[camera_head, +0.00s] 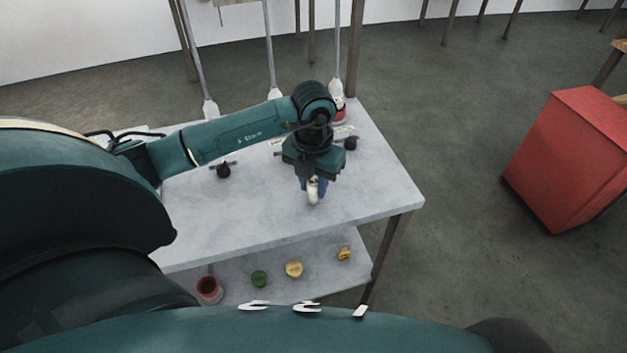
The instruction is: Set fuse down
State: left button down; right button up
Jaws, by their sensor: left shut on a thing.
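My left gripper (314,181) points down over the right part of the light grey table top (245,205). It is shut on a small whitish piece, the fuse (313,193), which shows between and below the fingers. The fuse is close to the table top; I cannot tell whether it touches it. My left arm reaches in from the left across the table. My right gripper is not in view.
Black knobs (223,171) stand on the table, one more (351,143) right of my gripper. A red item (338,115) sits at the back. The lower shelf (325,275) holds a red cup (209,289) and green and yellow pieces. A red box (570,160) stands right.

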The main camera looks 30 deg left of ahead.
pick_arm(q)
jog(key=shift+f, duration=0.1)
jog(key=c, duration=1.1)
grip_release()
jog(key=shift+c, duration=0.2)
